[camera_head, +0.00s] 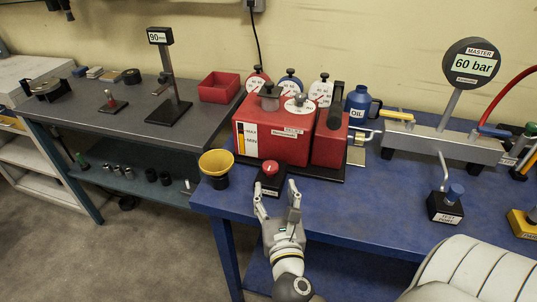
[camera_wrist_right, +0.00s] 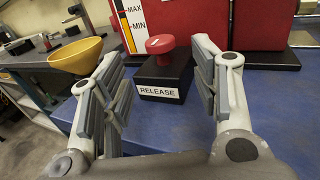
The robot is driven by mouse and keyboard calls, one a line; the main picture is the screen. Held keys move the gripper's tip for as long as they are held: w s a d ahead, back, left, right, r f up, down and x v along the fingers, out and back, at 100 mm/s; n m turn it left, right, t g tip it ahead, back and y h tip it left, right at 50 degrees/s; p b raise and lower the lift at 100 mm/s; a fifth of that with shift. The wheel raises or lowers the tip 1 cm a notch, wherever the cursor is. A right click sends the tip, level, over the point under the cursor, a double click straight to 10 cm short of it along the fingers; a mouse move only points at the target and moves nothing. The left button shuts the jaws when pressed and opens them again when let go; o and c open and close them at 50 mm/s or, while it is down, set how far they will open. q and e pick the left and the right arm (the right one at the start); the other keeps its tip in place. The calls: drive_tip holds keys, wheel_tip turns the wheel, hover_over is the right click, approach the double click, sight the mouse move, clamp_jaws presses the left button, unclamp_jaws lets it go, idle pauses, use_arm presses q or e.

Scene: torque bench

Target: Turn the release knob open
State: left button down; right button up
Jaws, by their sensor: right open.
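The release knob is a red mushroom-shaped knob (camera_head: 270,167) on a black block (camera_head: 268,186) at the front edge of the blue bench. In the right wrist view the red knob (camera_wrist_right: 160,44) stands upright on the block, which bears a white RELEASE label (camera_wrist_right: 159,92). My right gripper (camera_head: 277,191) is open and empty just in front of the block. In the right wrist view its two fingers (camera_wrist_right: 162,85) stand apart, with the knob and block beyond them, framed between the fingers and apart from them. My left gripper is not in view.
A yellow funnel (camera_head: 216,162) stands left of the block. A red pump unit (camera_head: 275,130) with MAX/MIN gauge stands right behind it. A blue oil can (camera_head: 359,104), a master gauge (camera_head: 471,63) and a test port block (camera_head: 445,205) are to the right.

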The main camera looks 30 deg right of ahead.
sight(271, 171)
drive_tip(key=x, duration=0.1)
drive_tip(key=p+x, duration=0.1)
drive_tip(key=x, duration=0.2)
drive_tip(key=shift+w+d+r, duration=0.15)
drive_tip(key=shift+w+r, duration=0.2)
drive_tip(key=p+x, duration=0.1)
drive_tip(key=x, duration=0.2)
drive_tip(key=shift+w+f, duration=0.1)
drive_tip(key=shift+f, duration=0.05)
drive_tip(key=shift+x, duration=0.85)
drive_tip(key=shift+w+f, duration=0.1)
drive_tip(key=c, duration=1)
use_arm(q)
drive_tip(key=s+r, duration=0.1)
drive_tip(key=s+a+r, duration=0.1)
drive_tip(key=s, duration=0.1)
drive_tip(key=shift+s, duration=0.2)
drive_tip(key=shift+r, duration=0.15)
